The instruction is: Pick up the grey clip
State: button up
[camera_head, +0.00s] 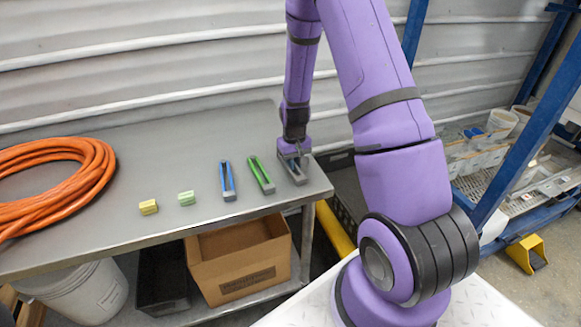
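The grey clip (299,178) lies at the right end of the grey metal table (110,228), near its right edge. Its front end shows; its back part is hidden under my gripper. My gripper (295,157) points down right over the back part of the clip. It is small here, and I cannot tell whether its fingers are apart or closed, or whether they touch the clip.
Left of the grey clip lie a green clip (262,177), a blue clip (228,184), a pale green block (186,198) and a yellow block (148,207). A coiled orange hose (98,165) covers the table's left. A corrugated wall (180,50) stands behind.

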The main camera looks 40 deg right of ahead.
grip_shut()
jog(key=shift+r, duration=0.1)
